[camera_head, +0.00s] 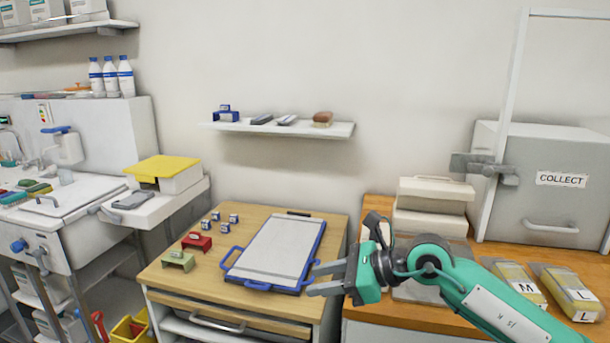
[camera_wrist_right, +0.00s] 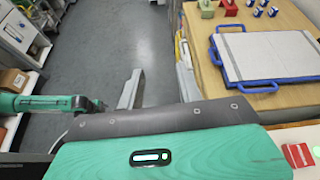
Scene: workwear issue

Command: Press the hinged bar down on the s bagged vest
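A cream device with a raised upper bar (camera_head: 437,189) and a handle on top stands on the wooden counter; it looks like the hinged bar. Its cream lower body (camera_head: 425,222) rests behind a grey plate (camera_head: 458,250), partly hidden by my right arm. I see no bag marked S; one may be hidden behind the arm. My right gripper (camera_head: 314,281) is left of the device, with its two fingers apart and nothing between them. A teal arm of mine (camera_wrist_right: 35,103) shows in the right wrist view; I cannot make out its fingers.
Bags marked M (camera_head: 515,284) and L (camera_head: 568,291) lie to the right. A grey COLLECT box (camera_head: 545,205) stands behind them. A blue-framed board (camera_head: 262,284) lies on the left table near red (camera_head: 197,241) and green (camera_head: 178,261) blocks. A shelf (camera_head: 340,130) hangs above.

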